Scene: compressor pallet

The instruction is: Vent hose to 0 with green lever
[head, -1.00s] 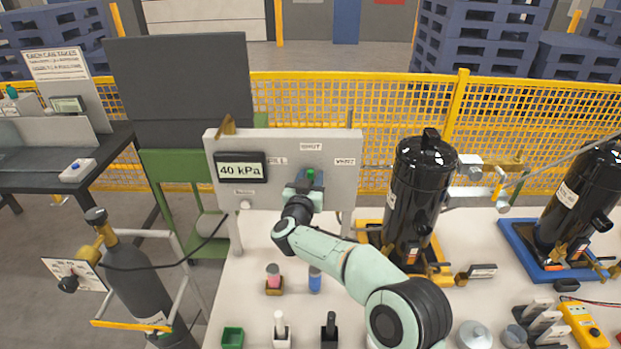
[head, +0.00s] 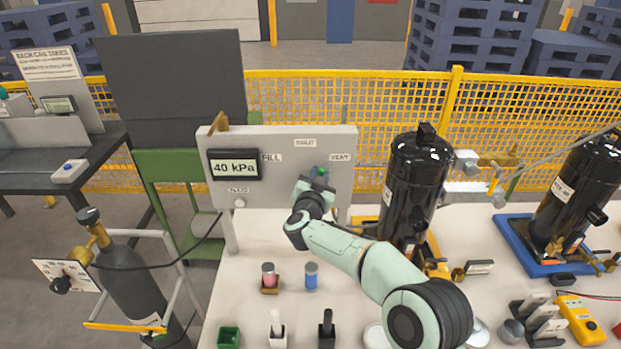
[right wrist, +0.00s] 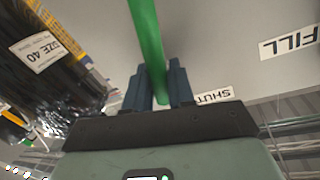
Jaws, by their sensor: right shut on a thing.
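The grey gauge panel (head: 228,142) stands at the back of the white bench, its display (head: 235,165) reading 40 kPa. Its labels read FILL (head: 272,157), SHUT (head: 305,143) and VENT (head: 340,157). My right gripper (head: 318,176) is in front of the panel, shut on the green lever (head: 322,172), whose tip sits between SHUT and VENT. In the right wrist view the green lever (right wrist: 147,40) runs down between the fingers of my right gripper (right wrist: 160,88). The lever's pivot is hidden. My left gripper is not in view.
A black canister (head: 412,185) stands right of the panel, another (head: 580,190) on a blue tray farther right. A gas cylinder (head: 130,285) stands at left.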

